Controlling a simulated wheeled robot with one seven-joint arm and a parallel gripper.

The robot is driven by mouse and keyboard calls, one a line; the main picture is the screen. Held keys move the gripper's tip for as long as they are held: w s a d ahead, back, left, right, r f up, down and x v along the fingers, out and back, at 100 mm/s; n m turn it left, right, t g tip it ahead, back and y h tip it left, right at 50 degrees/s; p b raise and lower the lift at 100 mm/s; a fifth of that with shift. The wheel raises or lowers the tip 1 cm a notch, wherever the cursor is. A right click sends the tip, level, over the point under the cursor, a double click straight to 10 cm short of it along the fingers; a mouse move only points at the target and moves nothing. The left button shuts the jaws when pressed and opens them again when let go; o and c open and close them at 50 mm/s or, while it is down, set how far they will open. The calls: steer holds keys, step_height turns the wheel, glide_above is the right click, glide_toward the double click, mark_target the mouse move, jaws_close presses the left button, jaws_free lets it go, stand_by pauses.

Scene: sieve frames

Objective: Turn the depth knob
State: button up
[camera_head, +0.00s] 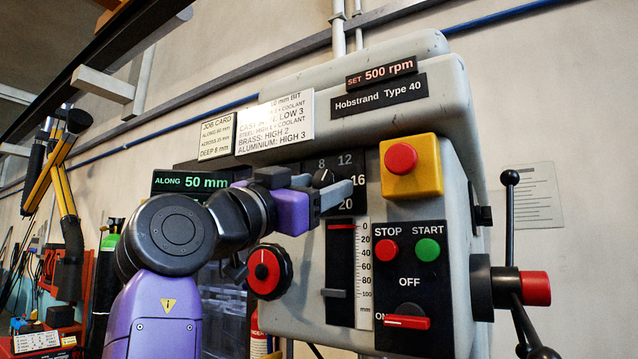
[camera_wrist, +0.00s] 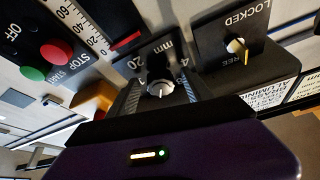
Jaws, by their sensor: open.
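The depth knob (camera_head: 323,178) is a small dark round knob on a black dial plate with numbers 8, 12, 16 and 20 showing. In the wrist view the knob (camera_wrist: 160,88) has a pale pointer mark, and "mm" stands beside it. The number it points to is hard to tell. My gripper (camera_head: 325,188) is at the dial, its two grey fingers hiding part of the plate. In the wrist view my gripper (camera_wrist: 160,92) is open, with one finger on each side of the knob. I cannot tell whether they touch it.
Below the dial are a depth scale (camera_head: 362,270) and the STOP/START panel (camera_head: 408,270). A red emergency button (camera_head: 401,157) sits to the right, a red-centred knob (camera_head: 266,271) lower left. In the wrist view a LOCKED/FREE switch (camera_wrist: 238,47) is beside the dial. The job card (camera_head: 216,138) reads "DEEP 8 mm".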

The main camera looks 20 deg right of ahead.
jaws_close()
steer(key=shift+n, duration=0.4)
steer(key=n+t, duration=0.1)
steer(key=n, duration=0.1)
steer(key=shift+s+d+n+t+y, duration=0.1)
steer(key=shift+n+t+y, duration=0.3)
steer(key=n+t+y, duration=0.1)
steer(key=n, duration=0.1)
steer(key=n+t+y+p, duration=0.1)
steer(key=n, duration=0.2)
steer(key=shift+s+r, duration=0.15)
steer(key=n+y+p, duration=0.1)
steer(key=n, duration=0.2)
steer(key=n+t+y+p, duration=0.1)
steer(key=n+p, duration=0.1)
steer(key=n, duration=0.1)
steer(key=shift+s+d+r, duration=0.1)
steer(key=shift+d+r, duration=0.05)
steer(key=shift+n+t+y+p, duration=0.4)
steer(key=shift+n+y+p, duration=0.45)
steer(key=shift+n, duration=0.25)
